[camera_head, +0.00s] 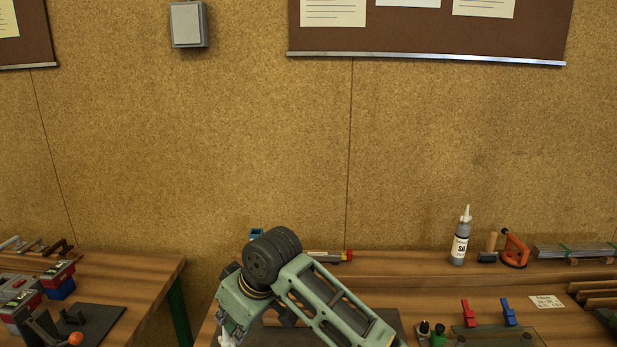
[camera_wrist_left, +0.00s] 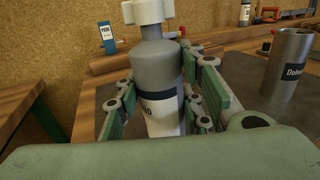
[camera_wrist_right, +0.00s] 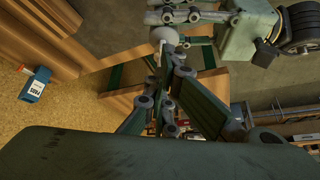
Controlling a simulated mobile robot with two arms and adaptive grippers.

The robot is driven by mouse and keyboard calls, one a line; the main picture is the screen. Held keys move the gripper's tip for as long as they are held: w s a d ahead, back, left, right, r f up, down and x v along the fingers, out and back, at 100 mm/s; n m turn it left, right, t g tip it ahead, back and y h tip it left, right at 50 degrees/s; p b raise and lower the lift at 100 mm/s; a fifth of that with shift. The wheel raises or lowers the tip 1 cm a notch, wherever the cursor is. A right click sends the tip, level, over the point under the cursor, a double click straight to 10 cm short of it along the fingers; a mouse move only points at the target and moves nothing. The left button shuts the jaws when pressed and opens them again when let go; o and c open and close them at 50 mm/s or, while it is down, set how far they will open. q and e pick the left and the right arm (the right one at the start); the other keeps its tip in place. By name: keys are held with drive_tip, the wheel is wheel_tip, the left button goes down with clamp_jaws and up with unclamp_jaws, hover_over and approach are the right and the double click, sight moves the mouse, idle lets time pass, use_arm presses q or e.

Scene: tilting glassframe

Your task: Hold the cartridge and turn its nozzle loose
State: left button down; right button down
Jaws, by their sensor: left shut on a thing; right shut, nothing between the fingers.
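The grey cartridge (camera_wrist_left: 160,65) with a white label stands upright in the left wrist view. My left gripper (camera_wrist_left: 166,88) is shut on its body. A white lobed piece (camera_wrist_left: 148,11) sits on its top, cut off by the frame edge; I cannot see the nozzle's tip there. My right gripper (camera_wrist_right: 166,75) is shut with nothing between its fingers. A pale rounded piece (camera_wrist_right: 163,35) shows just beyond its fingertips, beside other gripper links; I cannot tell whether they touch. In the head view my right arm hides much of the bench, and the left gripper is out of sight.
A grey metal cup (camera_wrist_left: 290,62) stands right of the cartridge. A blue labelled box (camera_wrist_left: 106,36) is behind it. On the bench are a white-tipped bottle (camera_head: 460,240), an orange-handled tool (camera_head: 515,250), and red (camera_head: 468,313) and blue (camera_head: 508,312) clips. A second table (camera_head: 140,275) stands left, across a gap.

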use_arm(q)
drive_tip(key=shift+s+d, duration=0.15)
drive_tip(key=shift+d, duration=0.2)
use_arm(e)
drive_tip(key=shift+a+r, duration=0.1)
drive_tip(key=shift+r, duration=0.05)
use_arm(q)
drive_tip(key=shift+a, duration=0.25)
use_arm(e)
drive_tip(key=r, duration=0.4)
drive_tip(key=d+r, duration=0.1)
drive_tip(key=shift+s+r, duration=0.1)
drive_tip(key=shift+r, duration=0.3)
use_arm(q)
drive_tip(key=c, duration=1.1)
unclamp_jaws()
